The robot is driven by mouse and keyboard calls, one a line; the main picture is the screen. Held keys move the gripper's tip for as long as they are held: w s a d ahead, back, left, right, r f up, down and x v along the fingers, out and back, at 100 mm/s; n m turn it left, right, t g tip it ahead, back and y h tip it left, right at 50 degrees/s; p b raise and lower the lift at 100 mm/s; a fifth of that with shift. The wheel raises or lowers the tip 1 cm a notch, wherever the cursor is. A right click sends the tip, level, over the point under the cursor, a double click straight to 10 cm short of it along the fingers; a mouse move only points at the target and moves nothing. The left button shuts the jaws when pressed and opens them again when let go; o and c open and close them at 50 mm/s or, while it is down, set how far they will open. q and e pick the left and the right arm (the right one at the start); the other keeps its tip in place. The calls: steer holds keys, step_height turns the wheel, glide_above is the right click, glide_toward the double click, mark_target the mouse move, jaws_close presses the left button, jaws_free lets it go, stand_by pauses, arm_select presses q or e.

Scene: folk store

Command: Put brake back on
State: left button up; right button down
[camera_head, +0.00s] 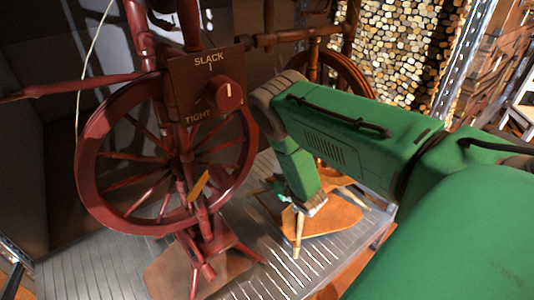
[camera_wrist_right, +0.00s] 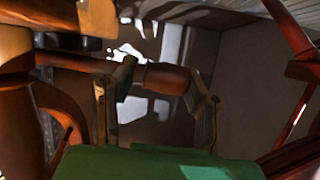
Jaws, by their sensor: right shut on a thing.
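A dark red spinning wheel (camera_head: 88,150) stands at the left in the head view. Its square plate (camera_head: 182,80) reads SLACK above and TIGHT below, and carries a round red knob (camera_head: 226,93) whose pale line is about upright. My green right arm comes in from the right and bends down beside the wheel; its gripper is mostly hidden there. In the right wrist view the gripper (camera_wrist_right: 165,92) has a finger on either side of a turned wooden piece (camera_wrist_right: 166,79) and is shut on it. Which part this is, I cannot tell. My left gripper is not in view.
A second wooden wheel (camera_head: 350,68) stands behind my right arm. Both stand on a ribbed metal shelf (camera_head: 95,265). Stacked logs (camera_head: 400,40) and a metal post (camera_head: 462,55) are at the back right. The shelf's front left is fairly clear.

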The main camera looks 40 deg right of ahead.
steer(key=shift+f+n+h, duration=0.7)
steer(key=shift+f+n, duration=0.3)
steer(key=shift+s, duration=0.1)
steer(key=c, duration=0.9)
jaws_free()
steer(key=v, duration=1.2)
